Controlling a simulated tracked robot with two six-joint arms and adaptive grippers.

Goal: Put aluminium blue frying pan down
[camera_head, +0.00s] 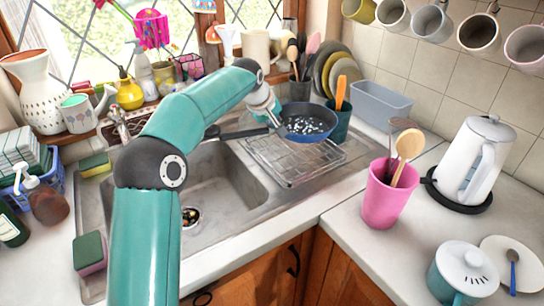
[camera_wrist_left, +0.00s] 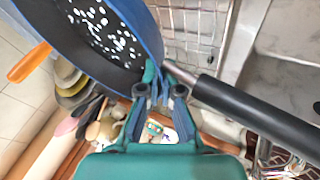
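The blue frying pan (camera_head: 308,123), dark inside with white specks, is over the far right part of the wire drying rack (camera_head: 292,172). Whether it touches the rack is hard to tell. Its dark handle (camera_head: 238,134) points left over the sink. My left gripper (camera_head: 274,115) reaches down to the joint of pan and handle. In the left wrist view, the fingers (camera_wrist_left: 161,72) are closed on the pan (camera_wrist_left: 100,38) at its rim by the metal neck of the handle (camera_wrist_left: 255,115). The fingertips are partly hidden. My right gripper is not in view.
A green utensil pot (camera_head: 339,122) stands close to the pan's right, with plates (camera_head: 335,70) behind. A grey-blue tub (camera_head: 381,103), pink cup (camera_head: 386,200) and white kettle (camera_head: 474,165) are further right. The sink (camera_head: 222,180) is left. The rack's front part is bare.

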